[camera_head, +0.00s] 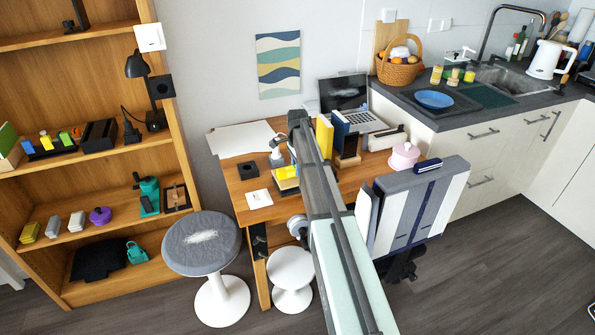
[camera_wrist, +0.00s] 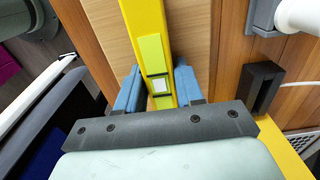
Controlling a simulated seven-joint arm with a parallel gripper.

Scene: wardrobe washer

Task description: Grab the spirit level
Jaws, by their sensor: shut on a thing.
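The spirit level is a long yellow bar (camera_wrist: 140,18) with a lime-yellow section and a small pale window, running up the middle of the wrist view. My gripper (camera_wrist: 158,78) has its two blue fingers on either side of the bar, shut on it. The bar passes over a light wooden surface; I cannot tell whether it touches it. In the head view my arm reaches over the wooden desk (camera_head: 240,205) and hides most of the gripper, so I cannot make out the level there with certainty.
On the desk stand a laptop (camera_head: 362,122), a yellow upright object (camera_head: 324,137) and a pink round pot (camera_head: 404,156). A grey chair (camera_head: 433,190), a grey-topped stool (camera_head: 203,243) and a white stool (camera_head: 291,272) stand close by. In the wrist view a black block (camera_wrist: 262,88) is right of the gripper.

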